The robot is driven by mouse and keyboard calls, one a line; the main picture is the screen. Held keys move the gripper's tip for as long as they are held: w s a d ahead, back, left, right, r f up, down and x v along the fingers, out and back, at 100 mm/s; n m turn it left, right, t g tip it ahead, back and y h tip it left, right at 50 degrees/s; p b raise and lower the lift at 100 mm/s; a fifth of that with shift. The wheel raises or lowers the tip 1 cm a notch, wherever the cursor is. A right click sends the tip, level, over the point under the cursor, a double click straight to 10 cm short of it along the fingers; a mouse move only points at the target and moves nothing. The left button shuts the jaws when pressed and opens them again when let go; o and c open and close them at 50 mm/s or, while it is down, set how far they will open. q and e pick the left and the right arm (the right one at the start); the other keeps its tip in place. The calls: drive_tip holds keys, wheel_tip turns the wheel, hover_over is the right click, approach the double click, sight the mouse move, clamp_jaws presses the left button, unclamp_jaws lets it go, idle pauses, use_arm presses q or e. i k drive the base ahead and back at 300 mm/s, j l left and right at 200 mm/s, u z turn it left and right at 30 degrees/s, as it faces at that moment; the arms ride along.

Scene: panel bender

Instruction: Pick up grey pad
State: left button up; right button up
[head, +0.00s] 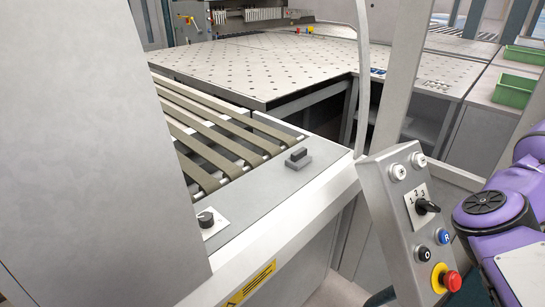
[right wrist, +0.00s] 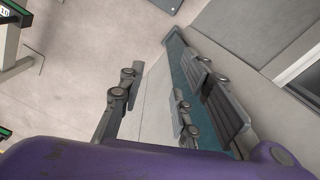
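The grey pad (head: 298,158) is a small dark grey block with a raised, darker grip on top. It sits on the light grey front ledge of the machine, beside the belts, in the head view. My right gripper (right wrist: 163,85) is open in the right wrist view, with nothing seen between its fingers. The pad does not show in that view. My purple right arm is at the right edge of the head view, its gripper out of frame. My left gripper is not in view.
A tilted control box (head: 405,220) with knobs and a red button stands right of the ledge. A black knob (head: 206,219) sits on the ledge's near left. A tall grey panel (head: 85,150) blocks the left. Green bins (head: 513,91) stand far right.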

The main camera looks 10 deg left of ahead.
sight(299, 158)
drive_tip(key=i+l+u, duration=0.1)
drive_tip(key=u, duration=0.35)
drive_tip(key=l+u, duration=0.25)
drive_tip(key=u, duration=0.15)
drive_tip(key=i+l+u, duration=0.1)
drive_tip(key=l+u, duration=0.15)
drive_tip(key=u, duration=0.2)
drive_tip(key=l+u, duration=0.4)
drive_tip(key=k+l+u, duration=0.15)
drive_tip(key=l+u, duration=0.3)
